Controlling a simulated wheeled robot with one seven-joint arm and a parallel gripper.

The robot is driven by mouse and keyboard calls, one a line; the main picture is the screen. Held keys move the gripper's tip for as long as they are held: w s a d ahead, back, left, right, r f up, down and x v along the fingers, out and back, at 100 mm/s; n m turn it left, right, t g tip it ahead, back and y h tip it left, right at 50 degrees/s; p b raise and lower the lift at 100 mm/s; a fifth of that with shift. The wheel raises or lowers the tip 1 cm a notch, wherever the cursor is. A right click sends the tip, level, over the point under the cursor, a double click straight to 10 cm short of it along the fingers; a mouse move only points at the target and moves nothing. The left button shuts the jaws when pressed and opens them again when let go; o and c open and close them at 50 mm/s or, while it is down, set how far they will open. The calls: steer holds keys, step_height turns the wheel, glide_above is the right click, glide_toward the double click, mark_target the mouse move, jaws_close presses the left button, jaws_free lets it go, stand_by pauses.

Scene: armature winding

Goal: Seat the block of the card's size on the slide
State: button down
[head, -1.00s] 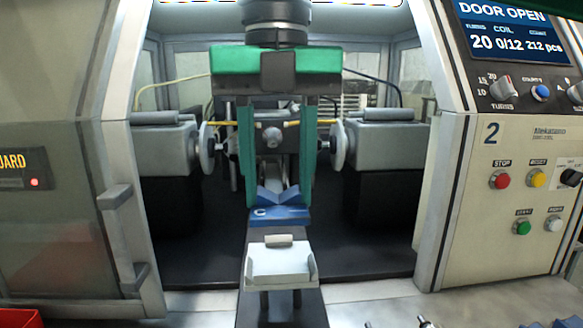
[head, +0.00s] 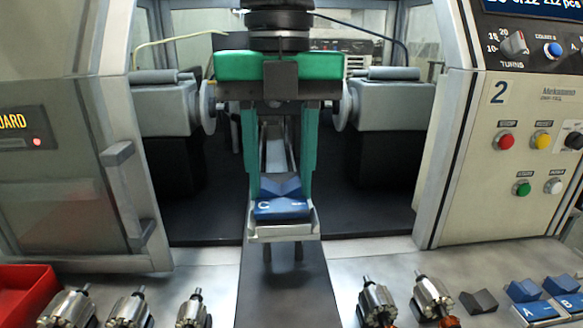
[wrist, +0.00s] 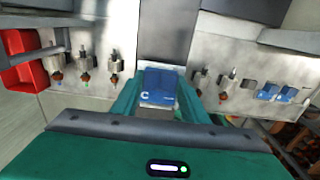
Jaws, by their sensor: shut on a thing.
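My gripper (head: 281,190) is shut on a blue block (head: 282,209) marked C, with a V-shaped notch on top. The green fingers stand at its left and right sides. The block is level, at the pale grey carriage (head: 284,233) of the slide (head: 288,290), with the carriage's rim showing in front and at the sides. In the wrist view, the block (wrist: 158,82) also lies within the carriage's outline (wrist: 157,104). I cannot tell whether its underside touches the carriage. No size card is recognisable.
Several armatures (head: 377,303) stand on the bench on both sides of the slide. Blue blocks (head: 527,292) and a dark block (head: 478,301) are at the right, a red bin (head: 25,290) at the left. The machine's housing (head: 120,165) and control panel (head: 530,150) flank the opening.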

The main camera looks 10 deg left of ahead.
steer(key=shift+s+d+f, duration=0.1)
steer(key=shift+f, duration=0.75)
stand_by(0.7)
steer(key=c, duration=1)
jaws_free()
steer(key=shift+r, duration=0.1)
steer(key=shift+r, duration=1.05)
step_height(320, 180, up, 9)
